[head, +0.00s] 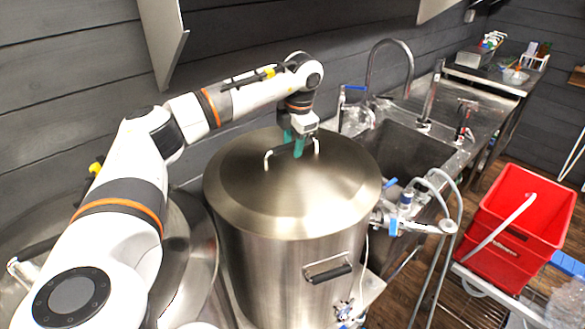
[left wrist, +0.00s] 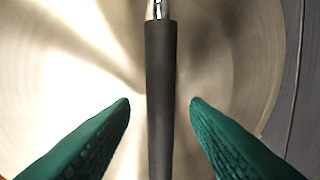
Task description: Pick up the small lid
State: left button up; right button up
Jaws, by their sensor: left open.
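A round brushed-steel lid (head: 335,195) sits on the tall steel kettle (head: 290,270) in the middle of the head view. A bar handle (head: 268,156) arches over its top. My left gripper (head: 296,150) points down at this handle with its green fingers open. In the left wrist view, the handle's dark grip (left wrist: 160,75) runs between the two open fingertips (left wrist: 160,103), with a gap on each side. The lid's surface (left wrist: 225,50) fills most of the background there. The middle of the handle is partly hidden by the fingers in the head view. My right gripper is out of view.
Another steel vessel (head: 203,250) stands at left, partly behind my left arm. A sink (head: 400,150) with taps is behind and right of the kettle. A valve with hoses (head: 405,212) sits close to the kettle's right side. A red crate (head: 520,220) stands farther right.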

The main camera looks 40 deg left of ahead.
pick_arm(q)
jog(key=shift+f, duration=0.3)
jog(key=shift+c, duration=0.2)
grip_shut()
jog(key=shift+r, duration=0.1)
